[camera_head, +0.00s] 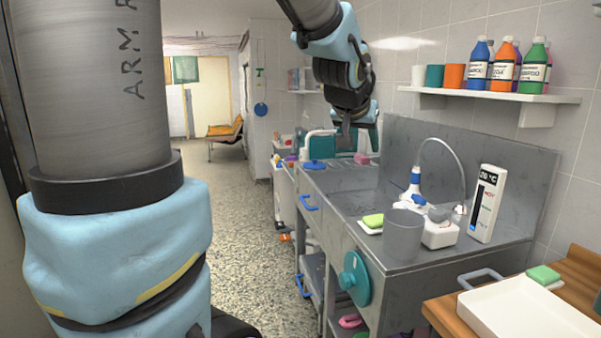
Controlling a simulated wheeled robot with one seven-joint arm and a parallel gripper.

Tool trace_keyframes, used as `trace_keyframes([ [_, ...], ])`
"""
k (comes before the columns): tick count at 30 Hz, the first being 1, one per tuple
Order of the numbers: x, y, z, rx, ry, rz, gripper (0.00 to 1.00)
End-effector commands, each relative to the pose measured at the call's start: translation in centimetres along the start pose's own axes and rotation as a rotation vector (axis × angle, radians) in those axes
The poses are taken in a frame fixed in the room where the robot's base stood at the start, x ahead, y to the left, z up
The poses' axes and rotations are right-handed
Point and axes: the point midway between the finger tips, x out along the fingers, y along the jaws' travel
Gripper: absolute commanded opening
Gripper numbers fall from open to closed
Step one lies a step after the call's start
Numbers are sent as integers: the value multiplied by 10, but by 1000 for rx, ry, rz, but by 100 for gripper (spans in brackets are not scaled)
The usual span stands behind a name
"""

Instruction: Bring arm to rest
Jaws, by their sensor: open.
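My arm comes in from the top of the head view, in blue and grey with a black wrist. A large blue and grey link of it fills the left side. My gripper (347,130) points down, with its fingers small and partly lost against the teal things behind. It is open, and nothing shows between its fingers. It appears in front of the far end of the steel counter (345,178), above the counter top; the exact height I cannot tell.
On the counter stand a grey cup (403,235), a green and yellow sponge (373,220), a white hose fixture (438,232) and a thermometer display (487,203). A wall shelf (490,93) holds bottles. A white tray (525,310) is at front right. The speckled floor (240,210) is clear mid-left.

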Motion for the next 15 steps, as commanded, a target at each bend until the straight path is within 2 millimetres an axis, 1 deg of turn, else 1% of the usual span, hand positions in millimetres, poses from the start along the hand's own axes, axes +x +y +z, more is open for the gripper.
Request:
trace_keyframes([
  [1, 9, -23, 31, -31, -74, -36, 52],
  [2, 13, -35, 50, -47, -119, -53, 52],
  [3, 16, -50, 74, -70, -178, -75, 52],
  [5, 19, -70, 113, -109, -268, -103, 52],
  [6, 18, -82, 139, -137, -328, -119, 52],
  [8, 15, -96, 176, -179, -414, -138, 52],
  [9, 11, -103, 198, -205, -465, -147, 52],
  [12, 0, -114, 245, -266, -574, -159, 52],
  [15, -9, -117, 275, -308, -644, -161, 52],
])
